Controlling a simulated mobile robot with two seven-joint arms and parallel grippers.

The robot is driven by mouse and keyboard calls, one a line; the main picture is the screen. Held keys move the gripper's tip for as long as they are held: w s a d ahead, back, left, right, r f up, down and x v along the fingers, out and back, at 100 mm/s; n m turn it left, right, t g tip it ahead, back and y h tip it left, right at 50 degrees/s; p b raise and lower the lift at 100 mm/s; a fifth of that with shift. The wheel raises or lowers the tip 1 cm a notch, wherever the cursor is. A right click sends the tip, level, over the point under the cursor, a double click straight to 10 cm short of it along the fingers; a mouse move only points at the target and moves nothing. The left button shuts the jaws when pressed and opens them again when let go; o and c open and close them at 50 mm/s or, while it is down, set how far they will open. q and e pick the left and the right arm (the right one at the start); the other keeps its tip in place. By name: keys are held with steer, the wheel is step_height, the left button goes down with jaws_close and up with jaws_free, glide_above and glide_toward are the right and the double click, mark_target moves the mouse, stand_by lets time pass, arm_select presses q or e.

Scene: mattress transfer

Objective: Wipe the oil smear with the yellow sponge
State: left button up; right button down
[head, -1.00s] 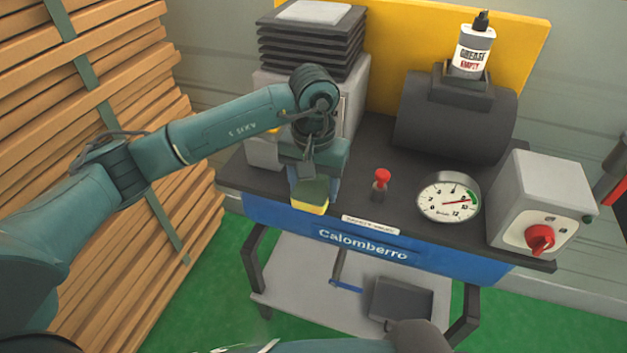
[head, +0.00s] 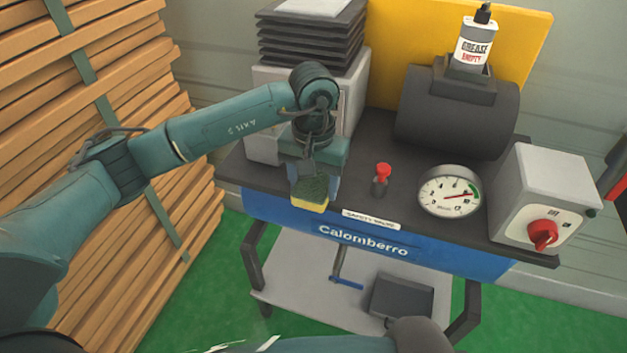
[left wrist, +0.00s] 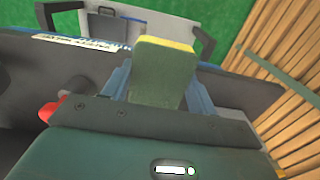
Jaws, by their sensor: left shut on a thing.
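The yellow sponge (head: 309,204) has a dark green scouring side and is held in my left gripper (head: 313,188) near the front left edge of the dark bench top. My left gripper is shut on the sponge. In the left wrist view the sponge (left wrist: 160,70) sticks out between the two blue fingers. I cannot tell whether the sponge touches the bench surface. No oil smear shows in these frames; the arm and gripper hide part of the bench top. My right gripper is not in view.
A red-topped valve (head: 381,180) stands just right of the gripper, then a round gauge (head: 448,191) and a grey box with a red knob (head: 543,235). A black cylinder carries a grease bottle (head: 474,40). Stacked wood (head: 90,180) stands at left.

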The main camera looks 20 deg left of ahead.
arm_select(q)
steer(key=shift+f+b, duration=0.4)
steer(key=shift+f, duration=0.1)
steer(key=shift+w, duration=0.1)
